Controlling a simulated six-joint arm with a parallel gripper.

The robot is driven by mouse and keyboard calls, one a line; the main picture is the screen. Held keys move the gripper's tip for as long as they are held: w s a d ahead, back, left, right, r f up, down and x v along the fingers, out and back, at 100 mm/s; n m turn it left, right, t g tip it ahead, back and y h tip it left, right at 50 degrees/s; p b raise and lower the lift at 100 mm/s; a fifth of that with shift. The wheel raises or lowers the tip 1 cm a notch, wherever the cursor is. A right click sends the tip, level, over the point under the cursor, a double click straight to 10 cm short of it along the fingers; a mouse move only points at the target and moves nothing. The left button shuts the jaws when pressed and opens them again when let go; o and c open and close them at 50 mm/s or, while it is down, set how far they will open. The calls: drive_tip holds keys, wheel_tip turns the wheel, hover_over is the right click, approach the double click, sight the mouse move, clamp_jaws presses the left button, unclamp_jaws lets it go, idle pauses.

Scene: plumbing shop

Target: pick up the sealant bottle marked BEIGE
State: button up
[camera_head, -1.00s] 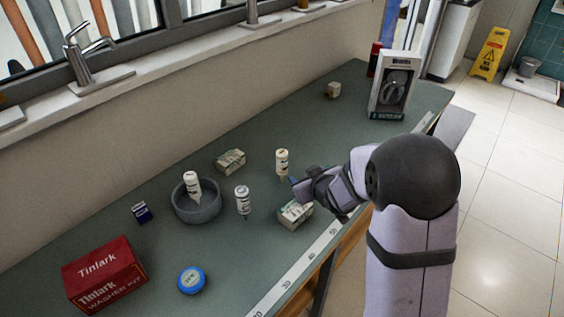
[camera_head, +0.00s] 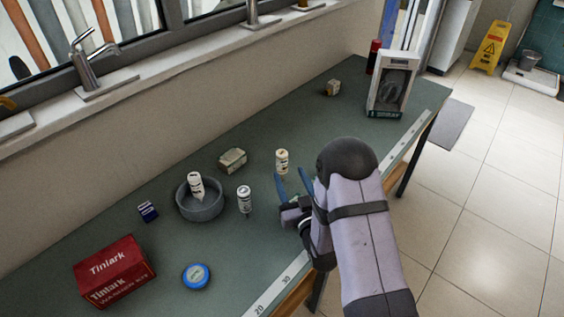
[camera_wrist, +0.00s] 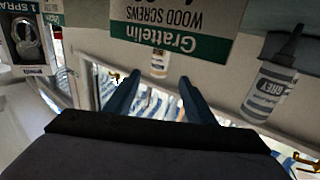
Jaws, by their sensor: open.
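Three white sealant bottles with dark nozzles are on the bench. One (camera_head: 281,160) stands beyond my gripper (camera_head: 292,184); a bottle also shows small between the fingers in the wrist view (camera_wrist: 159,64), its label too small to read. Another bottle (camera_head: 244,198) stands left of my gripper; it appears to be the one marked GREY in the wrist view (camera_wrist: 269,90). The third (camera_head: 197,186) leans in a grey bowl (camera_head: 203,212), its label unreadable. I cannot read BEIGE on any bottle. My gripper is open and empty, its blue fingers apart, also in the wrist view (camera_wrist: 160,97).
A Grattelin wood screws box (camera_wrist: 165,25) is close in the wrist view. A small box (camera_head: 232,160) lies behind the bowl. A red Tinlark box (camera_head: 114,272), a blue-lidded tin (camera_head: 197,276) and a small blue box (camera_head: 148,211) are at left.

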sight(284, 161)
drive_tip(key=shift+p+x, duration=0.45)
drive_tip(key=shift+x, duration=0.55)
drive_tip(key=shift+w+a+r+p, duration=0.15)
drive_tip(key=shift+w+r+p, duration=0.05)
drive_tip(key=shift+w+p, duration=0.5)
drive_tip(key=shift+p+x, duration=0.55)
drive_tip(key=shift+x, duration=0.45)
drive_tip(key=shift+w+a+f, duration=0.1)
drive_tip(key=shift+w+f, duration=0.1)
drive_tip(key=shift+w, duration=0.7)
drive_tip(key=c, duration=1.2)
